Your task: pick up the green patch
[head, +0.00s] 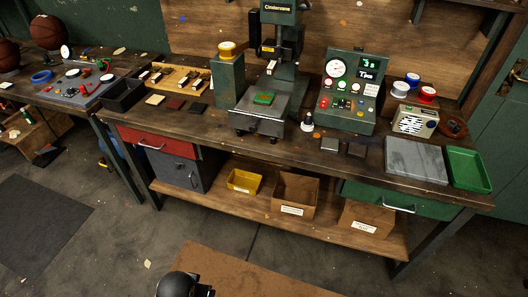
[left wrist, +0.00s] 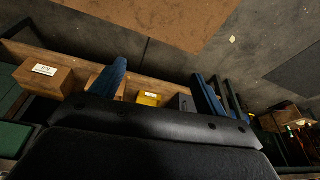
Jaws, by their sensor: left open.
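The green patch (head: 263,98) is a small flat green piece in the head view. It lies on the grey metal plate (head: 270,108) of the green press at the middle of the workbench. In the left wrist view my left gripper (left wrist: 157,85) shows two dark blue fingers apart, with nothing between them. It faces the lower shelf and floor, away from the patch, which is not in that view. A rounded black part at the bottom of the head view seems to be my own. My right gripper is not in view.
The press column (head: 287,55) rises behind the patch. A grey slab (head: 416,160) and an empty green tray (head: 468,168) lie at the right end. Floor in front is open.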

